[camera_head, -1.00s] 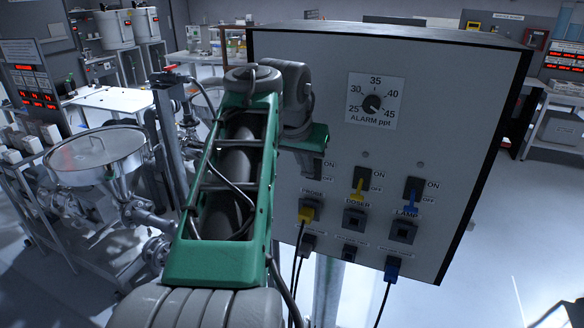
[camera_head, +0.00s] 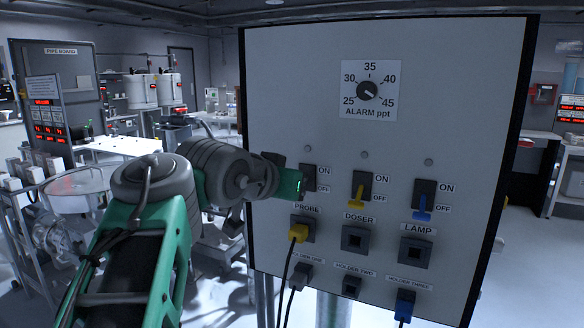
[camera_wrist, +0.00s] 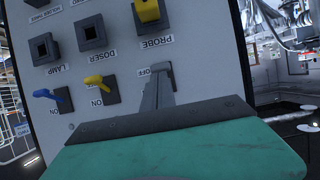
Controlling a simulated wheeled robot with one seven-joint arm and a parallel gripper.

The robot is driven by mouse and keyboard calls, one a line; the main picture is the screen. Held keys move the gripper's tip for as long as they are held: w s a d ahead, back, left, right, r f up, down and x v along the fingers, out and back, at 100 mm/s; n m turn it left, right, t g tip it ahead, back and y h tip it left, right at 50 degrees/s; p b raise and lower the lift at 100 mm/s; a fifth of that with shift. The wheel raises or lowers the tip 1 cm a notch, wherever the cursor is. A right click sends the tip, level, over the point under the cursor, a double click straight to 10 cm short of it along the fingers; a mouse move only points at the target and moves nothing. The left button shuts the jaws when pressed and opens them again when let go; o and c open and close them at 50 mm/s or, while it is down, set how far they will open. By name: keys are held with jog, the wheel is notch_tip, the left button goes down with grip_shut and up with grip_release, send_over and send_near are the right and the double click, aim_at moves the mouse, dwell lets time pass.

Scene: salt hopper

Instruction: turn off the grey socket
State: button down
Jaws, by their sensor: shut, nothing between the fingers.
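The panel's left switch (camera_head: 309,177), above the PROBE socket (camera_head: 304,228), is dark and partly hidden by my gripper in the head view. My gripper (camera_head: 300,184) has its green end right at this switch; its fingers are hard to make out there. In the wrist view, which shows the panel upside down, a grey upright shape (camera_wrist: 157,92) stands beside the OFF label, just beyond my gripper's dark edge. I cannot tell its lever from my fingertips there, nor whether they touch. My gripper is shut and holds nothing. A yellow plug (camera_head: 299,232) sits in the PROBE socket.
The DOSER switch (camera_head: 361,186) has a yellow lever and the LAMP switch (camera_head: 424,200) a blue one, both toward OFF. A row of holders below has a blue plug (camera_head: 404,306) at right. Cables hang in front. The alarm dial (camera_head: 368,91) is above.

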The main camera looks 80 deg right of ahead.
jog(key=shift+w+r+p, duration=0.2)
jog(key=shift+r+p, duration=0.3)
jog(key=shift+r, duration=0.25)
